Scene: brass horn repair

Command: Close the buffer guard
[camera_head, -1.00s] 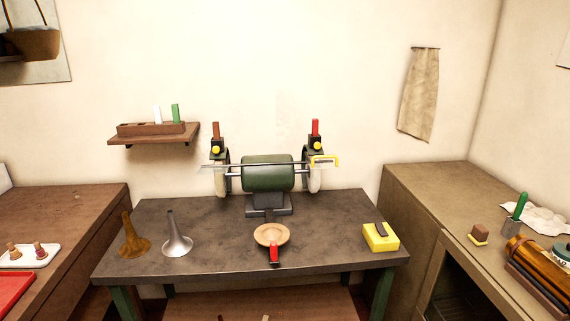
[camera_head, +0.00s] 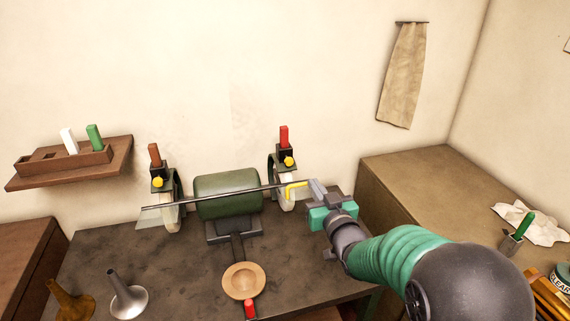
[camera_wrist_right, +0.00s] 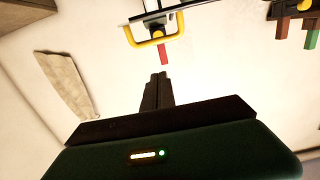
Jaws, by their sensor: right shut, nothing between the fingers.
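The buffer has a green motor (camera_head: 228,194) with a pale wheel at each end. A thin dark bar (camera_head: 250,192) runs across in front of the motor. The guard's yellow handle (camera_head: 296,189) is at the bar's right end, by the right wheel; it also shows as a yellow loop (camera_wrist_right: 150,43) in the right wrist view. My right gripper (camera_head: 316,186) is just right of the handle. Its fingers (camera_wrist_right: 158,78) are shut and empty, and a gap shows between them and the loop in the wrist view. My left gripper is not in view.
A wooden dish (camera_head: 243,281) with a red handle and two horn bells, one brown (camera_head: 68,301) and one silver (camera_head: 127,297), stand on the dark bench (camera_head: 180,262). A side cabinet (camera_head: 400,172) is at the right. A rack shelf (camera_head: 75,163) hangs at the left.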

